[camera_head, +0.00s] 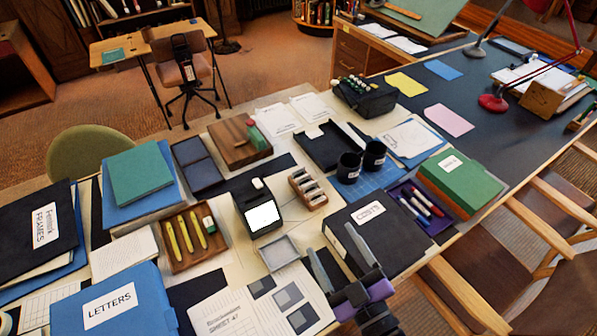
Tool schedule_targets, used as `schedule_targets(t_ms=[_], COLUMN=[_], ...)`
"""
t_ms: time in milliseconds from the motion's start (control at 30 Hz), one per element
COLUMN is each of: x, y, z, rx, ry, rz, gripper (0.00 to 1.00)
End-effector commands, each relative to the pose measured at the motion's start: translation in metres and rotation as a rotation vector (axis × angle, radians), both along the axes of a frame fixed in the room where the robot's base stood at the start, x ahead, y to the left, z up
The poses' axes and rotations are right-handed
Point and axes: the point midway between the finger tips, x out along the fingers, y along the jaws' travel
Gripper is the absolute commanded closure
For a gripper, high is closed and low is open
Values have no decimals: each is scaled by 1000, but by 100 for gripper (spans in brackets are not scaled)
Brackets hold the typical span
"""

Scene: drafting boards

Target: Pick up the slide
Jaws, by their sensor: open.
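A small white piece (258,183), which looks like the slide, stands at the top of a black viewer (245,204) with a bright white screen. It is too small to make out any detail. A shallow clear-grey square tray (279,252) lies in front of the viewer and looks empty. My gripper (331,240) reaches in from the bottom, right of this tray and left of a dark box file. Its two grey fingers are apart with nothing seen between them. It is in front of the viewer and to its right, clear of the white piece.
A wooden rack (308,187) with several pale pieces stands right of the viewer. Two dark cups (349,168), the black box file (372,225) and a wooden tray of yellow markers (171,263) crowd around. A printed sheet (243,312) lies flat in front.

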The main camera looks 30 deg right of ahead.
Motion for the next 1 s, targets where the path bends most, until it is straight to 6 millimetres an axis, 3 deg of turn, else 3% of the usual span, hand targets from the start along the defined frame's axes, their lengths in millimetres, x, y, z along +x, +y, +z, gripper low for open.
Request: schedule_targets(t_ms=[33, 367, 567, 700, 867, 1000], x=[23, 159, 239, 287, 317, 308], y=[-5, -36, -70, -103, -136, -140], z=[1, -15, -26, -41, -80, -136], rx=[-82, -747, -1244, -1648, -2107, -2399], ry=[-7, 38, 115, 197, 296, 338], rz=[-2, 22, 72, 151, 320, 528], gripper=[25, 25, 25, 25, 25, 25])
